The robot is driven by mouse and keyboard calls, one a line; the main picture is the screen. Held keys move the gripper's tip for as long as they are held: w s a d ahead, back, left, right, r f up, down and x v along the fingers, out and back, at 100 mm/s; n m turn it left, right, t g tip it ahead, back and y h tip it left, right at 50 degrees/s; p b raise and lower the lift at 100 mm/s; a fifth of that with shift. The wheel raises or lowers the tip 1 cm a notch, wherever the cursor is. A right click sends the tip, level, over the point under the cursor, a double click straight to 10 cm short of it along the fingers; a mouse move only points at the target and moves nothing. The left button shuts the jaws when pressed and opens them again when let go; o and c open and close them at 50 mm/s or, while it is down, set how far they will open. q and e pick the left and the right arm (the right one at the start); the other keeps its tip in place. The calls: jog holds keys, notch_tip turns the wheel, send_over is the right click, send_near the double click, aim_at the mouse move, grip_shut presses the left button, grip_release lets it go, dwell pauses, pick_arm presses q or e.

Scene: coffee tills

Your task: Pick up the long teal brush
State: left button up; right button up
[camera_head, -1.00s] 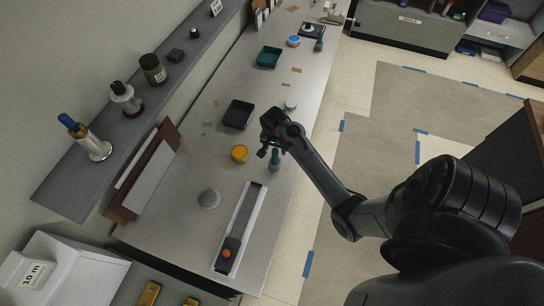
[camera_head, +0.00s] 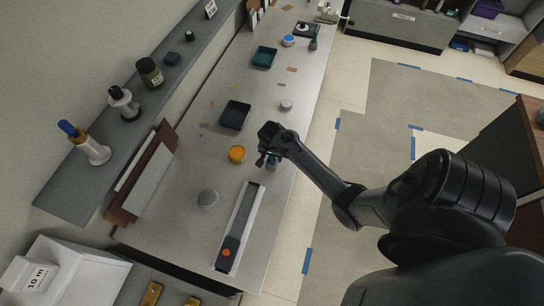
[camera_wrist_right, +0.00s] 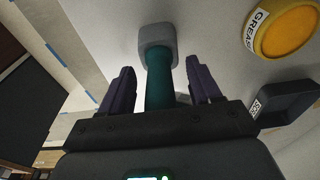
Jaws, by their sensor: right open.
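A teal brush (camera_head: 272,165) with a grey block-shaped end stands on the counter (camera_head: 190,235), partly hidden by my right gripper (camera_head: 267,157) in the head view. In the right wrist view, its teal handle (camera_wrist_right: 160,82) lies between the two open purple fingers of my right gripper (camera_wrist_right: 160,75). Small gaps show on both sides of the handle. The grey end (camera_wrist_right: 157,38) points away from the gripper. Another teal upright item (camera_head: 314,43) stands at the far end of the counter; I cannot tell which is longer. My left gripper is out of view.
A yellow grease tin (camera_head: 237,154) stands just left of the gripper and also shows in the right wrist view (camera_wrist_right: 285,30).

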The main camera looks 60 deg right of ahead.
jog(key=c, duration=1.1)
jog(key=shift+r, duration=0.1)
jog(key=shift+c, duration=0.2)
